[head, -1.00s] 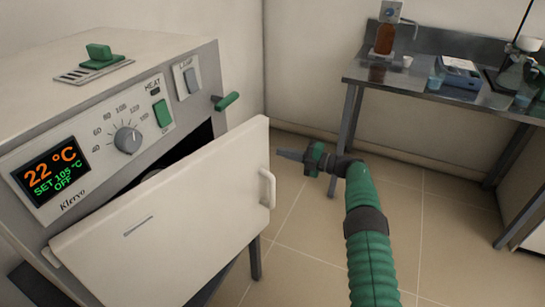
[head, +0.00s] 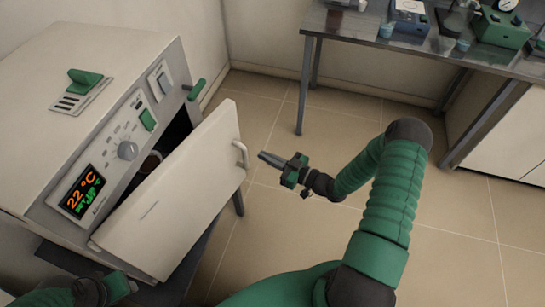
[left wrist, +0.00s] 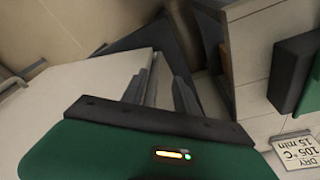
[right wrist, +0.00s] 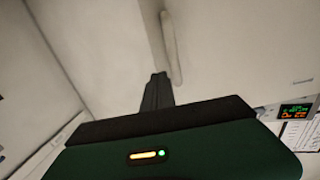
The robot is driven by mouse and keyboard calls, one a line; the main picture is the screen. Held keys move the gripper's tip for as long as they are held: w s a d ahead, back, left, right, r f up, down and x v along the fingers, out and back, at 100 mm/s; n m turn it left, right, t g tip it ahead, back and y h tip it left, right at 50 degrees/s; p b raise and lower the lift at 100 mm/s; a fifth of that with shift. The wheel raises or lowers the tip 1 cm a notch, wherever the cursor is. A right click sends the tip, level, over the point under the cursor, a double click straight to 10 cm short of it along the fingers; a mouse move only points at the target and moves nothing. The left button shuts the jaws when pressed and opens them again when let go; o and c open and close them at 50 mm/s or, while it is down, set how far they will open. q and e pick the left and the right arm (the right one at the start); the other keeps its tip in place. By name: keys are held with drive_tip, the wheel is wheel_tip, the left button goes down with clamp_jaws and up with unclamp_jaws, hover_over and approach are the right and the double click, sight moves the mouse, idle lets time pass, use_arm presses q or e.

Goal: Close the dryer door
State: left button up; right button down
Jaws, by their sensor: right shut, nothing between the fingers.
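The dryer (head: 125,50) stands at the left of the head view, its display lit. Its pale door (head: 165,205) is ajar, with a dark gap along the top and a dark round shape inside. The door handle (head: 241,155) is on the door's free edge. My right gripper (head: 265,157) is shut and empty, just right of the handle and pointing at it. In the right wrist view its closed fingers (right wrist: 157,90) lie below the handle (right wrist: 172,48) in the picture; contact is unclear. My left gripper (left wrist: 160,88) has its fingers apart, near a pale panel.
A green latch lever (head: 196,90) sticks out from the dryer's front corner. A metal bench (head: 345,22) with lab equipment stands at the back right, a white cabinet (head: 505,130) beneath. The tiled floor (head: 285,235) between is clear.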

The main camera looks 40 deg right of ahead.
drive_tip(key=x, duration=0.8)
drive_tip(key=shift+w+a, duration=0.2)
drive_tip(key=shift+d, duration=0.2)
